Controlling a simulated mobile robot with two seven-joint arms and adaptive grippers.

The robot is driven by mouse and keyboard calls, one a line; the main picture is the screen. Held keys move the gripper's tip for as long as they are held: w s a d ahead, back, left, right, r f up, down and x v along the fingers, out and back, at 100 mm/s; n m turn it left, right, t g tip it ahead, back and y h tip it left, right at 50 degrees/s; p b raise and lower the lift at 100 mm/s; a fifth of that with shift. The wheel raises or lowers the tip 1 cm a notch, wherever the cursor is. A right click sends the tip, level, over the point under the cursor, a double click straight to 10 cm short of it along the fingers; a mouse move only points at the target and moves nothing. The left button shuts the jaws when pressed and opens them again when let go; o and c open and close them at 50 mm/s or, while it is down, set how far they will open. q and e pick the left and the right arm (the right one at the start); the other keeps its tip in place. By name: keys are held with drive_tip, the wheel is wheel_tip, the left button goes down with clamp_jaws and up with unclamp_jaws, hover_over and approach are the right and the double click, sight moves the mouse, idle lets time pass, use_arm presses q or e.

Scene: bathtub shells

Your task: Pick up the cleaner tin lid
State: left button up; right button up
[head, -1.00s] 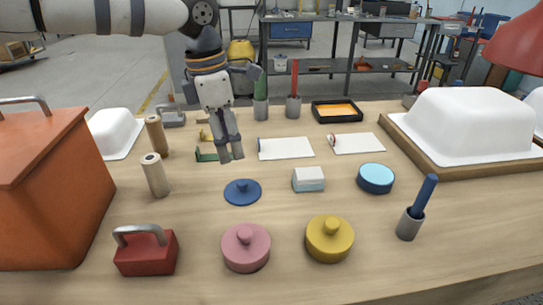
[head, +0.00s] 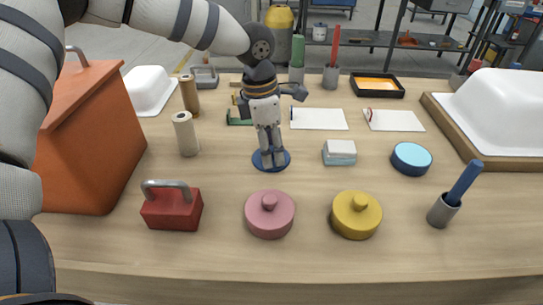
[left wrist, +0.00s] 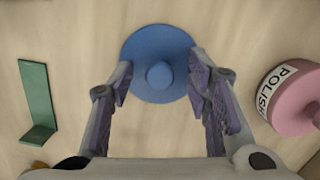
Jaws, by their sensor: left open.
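A flat blue round lid (head: 287,160) with a knob lies on the table; I take it as the cleaner tin lid, though no label shows on it. In the left wrist view the lid (left wrist: 157,45) shows with its knob between and slightly ahead of the two fingertips. My left gripper (head: 270,160) points down over the lid and hides much of it in the head view. It is open, with the fingers (left wrist: 160,82) on either side of the knob and a gap to it. I cannot tell the exact height. My right gripper is not in view.
A pink polish tin (head: 270,218), a yellow tin (head: 356,218) and a red box (head: 172,210) stand in front. A white-blue block (head: 340,152) and an open-looking blue tin (head: 411,158) are to the right. A green bracket (left wrist: 35,95) lies nearby.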

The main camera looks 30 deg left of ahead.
use_arm(q)
clamp_jaws()
drive_tip(key=shift+r, duration=0.15)
